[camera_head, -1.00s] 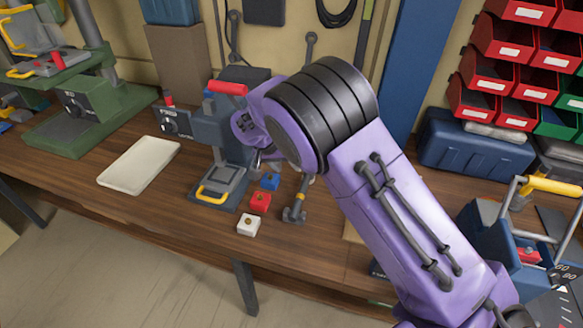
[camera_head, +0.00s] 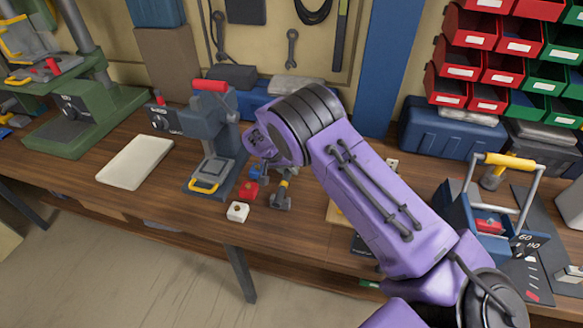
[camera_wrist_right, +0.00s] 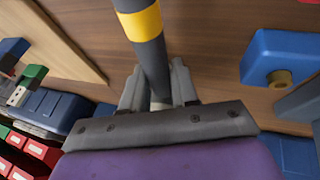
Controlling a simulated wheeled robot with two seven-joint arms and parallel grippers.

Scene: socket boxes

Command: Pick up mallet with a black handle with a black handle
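The mallet (camera_head: 281,203) has a dark grey head and a dark handle with a yellow band. In the head view it is on the wooden bench, right of the small coloured boxes, its upper part hidden by my right arm. In the right wrist view its dark handle (camera_wrist_right: 150,58) runs between the two fingers of my right gripper (camera_wrist_right: 158,92). The fingers lie close against both sides of the handle and look shut on it. My right gripper is mostly hidden behind the arm in the head view. My left gripper is out of view.
Blue (camera_head: 256,172), red (camera_head: 248,190) and white (camera_head: 237,212) socket boxes sit close left of the mallet. A grey press (camera_head: 212,140) with a red handle stands behind them. A white tray (camera_head: 135,162) lies left. A blue tool carrier (camera_head: 462,215) stands right.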

